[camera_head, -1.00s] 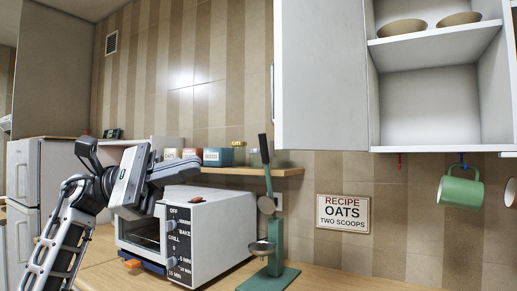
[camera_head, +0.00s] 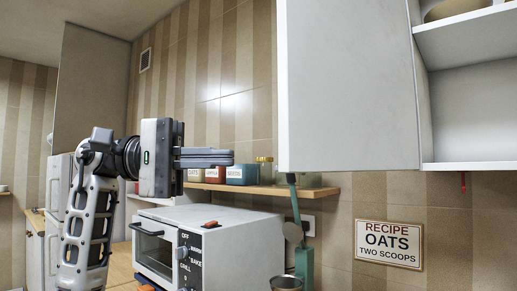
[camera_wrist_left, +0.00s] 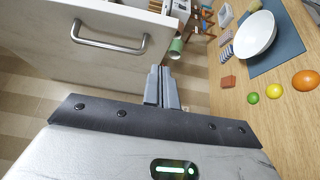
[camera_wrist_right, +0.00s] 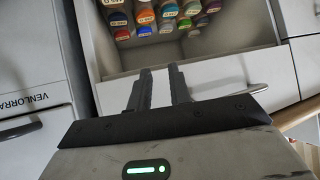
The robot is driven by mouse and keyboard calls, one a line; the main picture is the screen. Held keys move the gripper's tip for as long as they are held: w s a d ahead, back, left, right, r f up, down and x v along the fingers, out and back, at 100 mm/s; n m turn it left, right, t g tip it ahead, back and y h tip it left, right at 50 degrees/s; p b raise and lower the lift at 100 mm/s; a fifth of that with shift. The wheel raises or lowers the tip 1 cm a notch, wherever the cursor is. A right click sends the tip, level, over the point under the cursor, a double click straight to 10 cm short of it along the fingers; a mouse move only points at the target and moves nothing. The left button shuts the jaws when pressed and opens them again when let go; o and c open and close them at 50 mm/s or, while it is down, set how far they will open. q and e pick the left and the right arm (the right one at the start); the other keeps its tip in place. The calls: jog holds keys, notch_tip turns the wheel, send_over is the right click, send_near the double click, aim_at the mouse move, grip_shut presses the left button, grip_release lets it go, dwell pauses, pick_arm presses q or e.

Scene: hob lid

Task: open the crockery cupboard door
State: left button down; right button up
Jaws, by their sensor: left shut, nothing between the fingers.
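The crockery cupboard (camera_head: 470,98) hangs at the upper right in the head view, with a bowl (camera_head: 455,9) on its upper shelf. Its broad white door (camera_head: 345,90) stands swung out to the left, and the shelves show beside it. No door handle shows in the head view now. My right gripper (camera_wrist_right: 161,70) shows only in the right wrist view, fingers apart and empty.
A toaster oven (camera_head: 215,240) stands on the counter, below a wooden shelf (camera_head: 265,190) with jars. A green stand (camera_head: 304,265) is right of the oven. In the right wrist view, an open drawer (camera_wrist_right: 215,68) with several coloured-lidded jars lies near my right gripper.

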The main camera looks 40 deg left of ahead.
pick_arm(q)
jog(key=d+p, duration=0.1)
jog(key=d, duration=0.6)
jog(key=shift+w+p, duration=0.25)
jog(key=shift+p, duration=0.05)
jog(key=shift+d, duration=0.2)
